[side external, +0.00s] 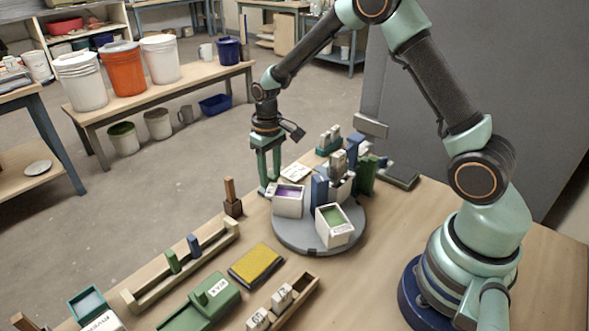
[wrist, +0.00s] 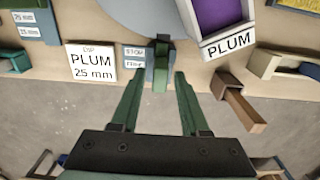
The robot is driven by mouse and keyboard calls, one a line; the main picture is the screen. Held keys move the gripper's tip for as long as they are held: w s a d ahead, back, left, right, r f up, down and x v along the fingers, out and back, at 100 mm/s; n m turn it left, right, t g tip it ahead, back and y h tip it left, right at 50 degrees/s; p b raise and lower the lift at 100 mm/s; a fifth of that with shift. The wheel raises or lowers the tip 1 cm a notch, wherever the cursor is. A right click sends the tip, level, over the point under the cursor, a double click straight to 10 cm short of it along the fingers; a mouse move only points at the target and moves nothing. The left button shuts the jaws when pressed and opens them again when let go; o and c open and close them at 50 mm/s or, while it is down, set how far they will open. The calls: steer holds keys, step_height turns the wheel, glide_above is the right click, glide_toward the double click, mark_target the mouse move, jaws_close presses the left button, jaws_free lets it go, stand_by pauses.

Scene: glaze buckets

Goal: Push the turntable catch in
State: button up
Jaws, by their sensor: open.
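The turntable (side external: 292,243) is a round grey disc bearing several buckets and blocks; its edge (wrist: 140,12) shows at the top of the wrist view. The catch (wrist: 161,66) is a green tab on a grey-blue block at the disc's edge, beside a small STOP/FREE label (wrist: 135,57). Which word it stands at I cannot tell. My gripper (wrist: 158,78) is open, its green fingers on either side of the catch's near end in the picture, holding nothing. In the side view my gripper (side external: 270,187) points down at the turntable's far left edge; the catch is not clear there.
A PLUM bucket (wrist: 215,18) with purple glaze stands on the disc, right of the catch. A white bucket with green glaze (side external: 334,238) is nearer the camera. A brown block with a stick (wrist: 240,100) stands right of my fingers. A PLUM 25 mm card (wrist: 91,64) is left.

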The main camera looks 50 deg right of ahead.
jaws_close()
steer(key=shift+s, duration=0.9)
steer(key=shift+o, duration=0.2)
jaws_free()
step_height(320, 180, up, 7)
stand_by(0.5)
